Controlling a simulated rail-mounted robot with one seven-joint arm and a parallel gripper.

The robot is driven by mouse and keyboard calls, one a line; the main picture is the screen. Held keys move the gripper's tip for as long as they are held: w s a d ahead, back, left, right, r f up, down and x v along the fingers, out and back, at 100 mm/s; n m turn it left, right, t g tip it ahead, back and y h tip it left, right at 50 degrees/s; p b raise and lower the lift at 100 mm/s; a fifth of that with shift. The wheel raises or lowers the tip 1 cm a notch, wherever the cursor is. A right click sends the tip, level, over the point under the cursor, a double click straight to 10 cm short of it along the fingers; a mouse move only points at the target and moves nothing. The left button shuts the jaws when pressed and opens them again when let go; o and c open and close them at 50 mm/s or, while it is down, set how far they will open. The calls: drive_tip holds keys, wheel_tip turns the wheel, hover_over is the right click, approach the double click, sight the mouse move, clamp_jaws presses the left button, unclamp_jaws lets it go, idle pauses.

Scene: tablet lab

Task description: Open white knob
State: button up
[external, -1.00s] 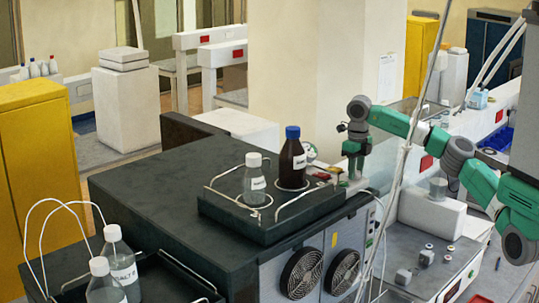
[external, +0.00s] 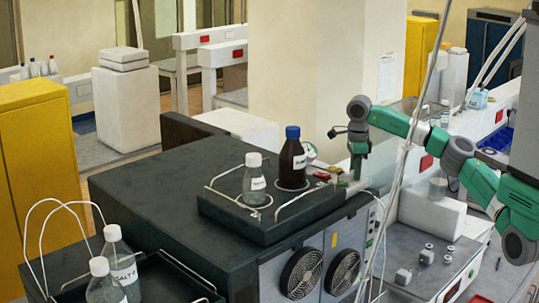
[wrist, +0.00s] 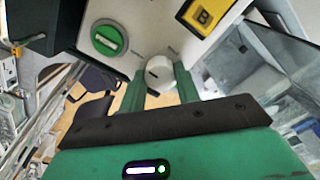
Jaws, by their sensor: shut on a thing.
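The white knob (wrist: 159,73) shows in the wrist view as a round white dial with a dark mark, on a pale panel. The two green fingers of my gripper (wrist: 161,84) stand on either side of it and are shut on it. In the external view my gripper (external: 356,172) points down at the right back corner of the dark-topped machine (external: 150,190). The knob cannot be made out there.
In the external view a brown bottle (external: 292,163) and a clear bottle (external: 254,183) stand in a black tray left of my gripper.

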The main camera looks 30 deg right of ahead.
drive_tip(key=shift+n, duration=0.5)
drive_tip(key=o, duration=1)
drive_tip(key=shift+r, duration=0.1)
wheel_tip(320, 180, up, 8)
drive_tip(key=shift+f, duration=0.15)
drive_tip(key=shift+f, duration=0.1)
